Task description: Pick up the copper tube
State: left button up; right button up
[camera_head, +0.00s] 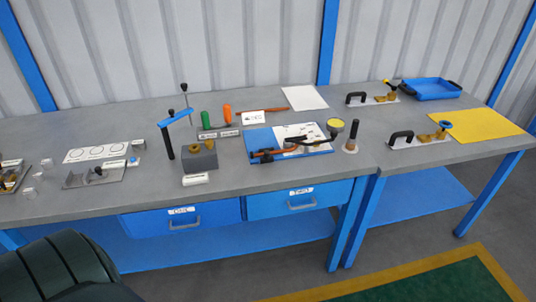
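A thin copper-coloured tube (276,109) lies toward the back of the grey workbench, partly hidden behind a small white label card (254,117). A second copper-coloured piece (263,154) lies with black parts on the blue and white board (258,140) in front of it; I cannot tell its exact shape. Neither of my grippers shows in the head view, and nothing is seen touching the tube.
A green handle (206,120) and an orange handle (227,113) stand left of the tube. A black post with a blue bar (176,118) stands further left. A yellow-topped holder (335,126), black-handled plates, a blue tray (432,89) and a yellow sheet (480,124) are to the right.

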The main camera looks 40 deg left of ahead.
aim_at(290, 149)
jog(key=j+u, duration=0.4)
jog(key=j, duration=1)
